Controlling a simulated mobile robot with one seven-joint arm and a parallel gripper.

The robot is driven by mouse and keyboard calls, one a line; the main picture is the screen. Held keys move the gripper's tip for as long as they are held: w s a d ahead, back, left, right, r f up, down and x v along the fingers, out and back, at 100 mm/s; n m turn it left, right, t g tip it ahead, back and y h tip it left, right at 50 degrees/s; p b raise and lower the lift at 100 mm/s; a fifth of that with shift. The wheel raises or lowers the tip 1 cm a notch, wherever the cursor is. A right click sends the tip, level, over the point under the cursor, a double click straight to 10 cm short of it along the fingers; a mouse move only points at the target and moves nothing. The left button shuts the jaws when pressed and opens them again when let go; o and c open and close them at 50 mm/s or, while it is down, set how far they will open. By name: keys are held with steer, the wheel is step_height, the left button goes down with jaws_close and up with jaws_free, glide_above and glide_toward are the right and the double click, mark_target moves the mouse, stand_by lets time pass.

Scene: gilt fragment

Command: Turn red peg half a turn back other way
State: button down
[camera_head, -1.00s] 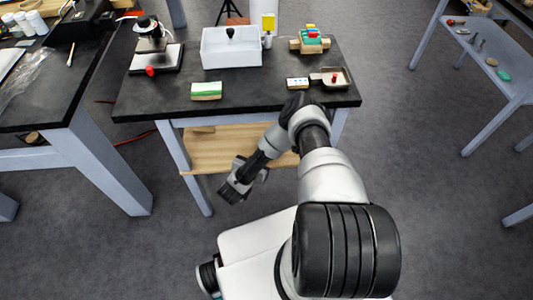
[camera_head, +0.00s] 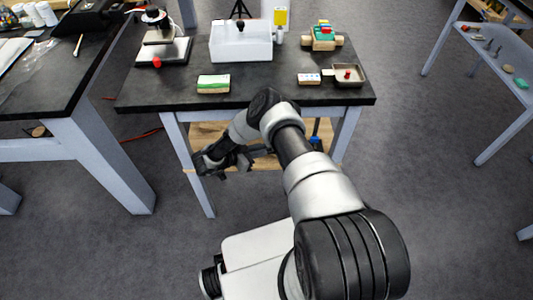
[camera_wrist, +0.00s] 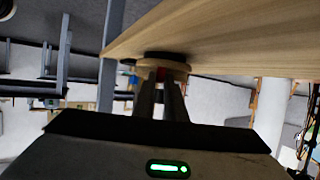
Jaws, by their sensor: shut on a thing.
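In the wrist view my gripper (camera_wrist: 161,84) is shut on a small red peg (camera_wrist: 161,74), of which only a little red shows between the fingertips. The peg stands against a round wooden disc (camera_wrist: 176,66) with a dark round piece (camera_wrist: 165,55) behind it. These sit at the wooden board (camera_wrist: 225,35). In the head view my gripper (camera_head: 247,160) is low in front of the table, by its wooden lower shelf (camera_head: 205,133). The peg and disc cannot be made out there.
The black table top (camera_head: 270,92) is above my gripper. It bears a white bin (camera_head: 240,47), a green-and-white block (camera_head: 213,84), a small tray (camera_head: 358,80) and a stand with a red knob (camera_head: 157,62). A table leg (camera_head: 195,170) is close on the left.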

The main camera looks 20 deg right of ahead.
steer(key=shift+w+f+m+g+h+b, duration=0.1)
steer(key=shift+w+m+g+h+b, duration=0.35)
steer(key=shift+m+g+b, duration=0.8)
steer(key=shift+w+g+b, duration=0.3)
steer(key=shift+g+b, duration=0.05)
steer(key=shift+b, duration=0.35)
steer(key=c, duration=2.1)
jaws_free()
steer(key=shift+a+r, duration=0.2)
